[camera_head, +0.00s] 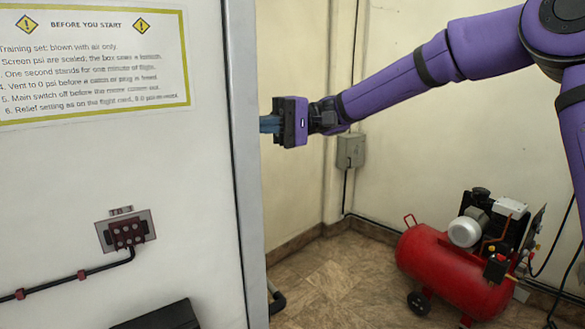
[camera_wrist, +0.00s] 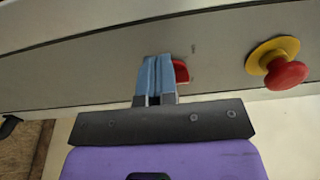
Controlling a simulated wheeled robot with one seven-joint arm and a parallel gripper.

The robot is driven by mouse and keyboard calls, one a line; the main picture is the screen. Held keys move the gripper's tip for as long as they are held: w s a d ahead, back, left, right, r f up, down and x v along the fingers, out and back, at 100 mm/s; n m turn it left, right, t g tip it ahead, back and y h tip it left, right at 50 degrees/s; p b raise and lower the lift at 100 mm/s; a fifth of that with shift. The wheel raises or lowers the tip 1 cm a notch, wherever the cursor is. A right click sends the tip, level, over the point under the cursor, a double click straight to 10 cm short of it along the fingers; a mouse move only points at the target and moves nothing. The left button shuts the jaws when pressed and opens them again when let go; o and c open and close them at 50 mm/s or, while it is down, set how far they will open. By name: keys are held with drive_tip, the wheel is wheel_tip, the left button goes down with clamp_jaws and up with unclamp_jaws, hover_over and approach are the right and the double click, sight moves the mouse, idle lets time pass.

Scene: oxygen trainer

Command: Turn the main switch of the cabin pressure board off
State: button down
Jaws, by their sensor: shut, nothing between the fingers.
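In the wrist view my gripper (camera_wrist: 159,62) is shut, its blue fingers together and empty. The fingertips are at a grey panel face (camera_wrist: 110,72), right beside a small red piece (camera_wrist: 181,72) that looks like the main switch. The fingers hide part of it, so its setting cannot be told, nor whether they touch it. In the head view my gripper (camera_head: 264,124) reaches left to the edge of the white panel, which hides the switch and the fingertips' surroundings.
A red mushroom button (camera_wrist: 286,74) on a yellow collar stands out to the right of the fingers. A red compressor (camera_head: 452,268) is on the floor at the right. A white panel with a notice (camera_head: 90,62) fills the left; open floor lies between.

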drive_tip(key=v, duration=0.5)
drive_tip(key=shift+w+d, duration=0.1)
drive_tip(key=shift+d, duration=0.05)
drive_tip(key=shift+s+a+r+n, duration=0.1)
drive_tip(key=shift+s+a+n, duration=0.5)
drive_tip(key=shift+a+n, duration=0.3)
drive_tip(key=shift+s+a+r+n, duration=0.1)
drive_tip(key=shift+s+a+n, duration=0.55)
drive_tip(key=shift+n, duration=0.45)
drive_tip(key=shift+s+a+r+n, duration=0.1)
drive_tip(key=shift+s+a+n, duration=0.4)
drive_tip(key=shift+a+n, duration=0.45)
drive_tip(key=shift+d, duration=0.1)
drive_tip(key=shift+w+a+r, duration=0.1)
drive_tip(key=shift+w+a, duration=0.15)
drive_tip(key=shift+w, duration=0.1)
